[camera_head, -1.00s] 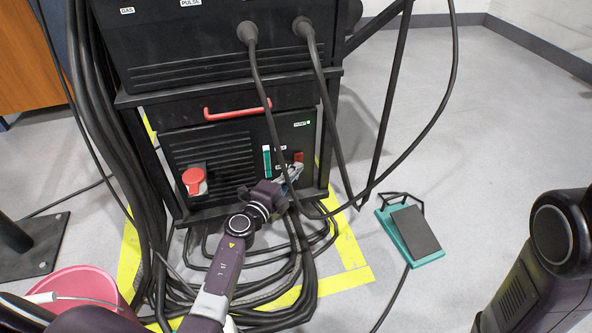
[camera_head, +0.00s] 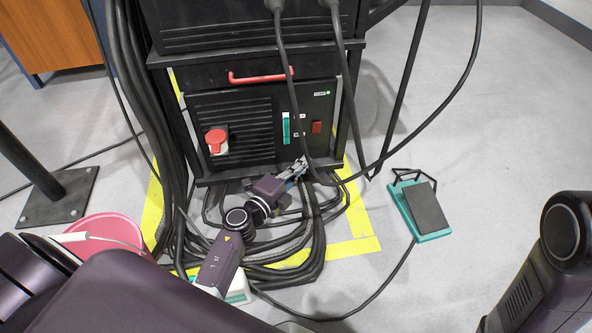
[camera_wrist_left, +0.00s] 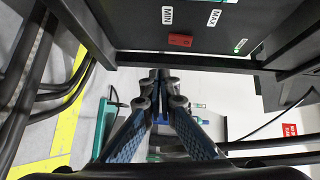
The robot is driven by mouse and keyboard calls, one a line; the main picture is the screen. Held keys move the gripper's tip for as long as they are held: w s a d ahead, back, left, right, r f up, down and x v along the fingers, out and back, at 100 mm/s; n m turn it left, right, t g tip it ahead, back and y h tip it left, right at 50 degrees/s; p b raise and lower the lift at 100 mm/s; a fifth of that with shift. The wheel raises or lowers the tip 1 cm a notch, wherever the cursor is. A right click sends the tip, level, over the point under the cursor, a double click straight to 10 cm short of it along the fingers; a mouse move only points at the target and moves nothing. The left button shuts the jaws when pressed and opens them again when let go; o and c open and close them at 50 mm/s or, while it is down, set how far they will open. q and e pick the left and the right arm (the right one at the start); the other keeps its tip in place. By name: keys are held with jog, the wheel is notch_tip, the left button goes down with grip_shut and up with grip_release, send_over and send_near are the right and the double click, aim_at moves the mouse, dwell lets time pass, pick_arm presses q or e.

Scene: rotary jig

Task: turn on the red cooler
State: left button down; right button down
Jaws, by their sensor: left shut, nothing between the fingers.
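The cooler is the black unit (camera_head: 262,112) low in the rack. Its front bears a red rocker switch (camera_head: 317,127), a green level strip (camera_head: 286,129) and a small lit green lamp (camera_head: 328,93). My left gripper (camera_head: 300,165) is shut and empty, just below the cooler's front and apart from the switch. Its closed fingertips show in the left wrist view (camera_wrist_left: 159,76). My right gripper is out of view.
A red knob (camera_head: 216,142) sits left on the cooler front, and a red handle (camera_head: 260,76) is above. Thick cables coil on the floor below. A pink bucket (camera_head: 105,235) stands left. A teal foot pedal (camera_head: 420,210) lies right, with free floor beyond.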

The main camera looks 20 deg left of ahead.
pick_arm(q)
jog(key=shift+f+v, duration=0.15)
jog(key=shift+v, duration=0.75)
jog(key=shift+f+v, duration=0.1)
jog(key=shift+v, duration=0.75)
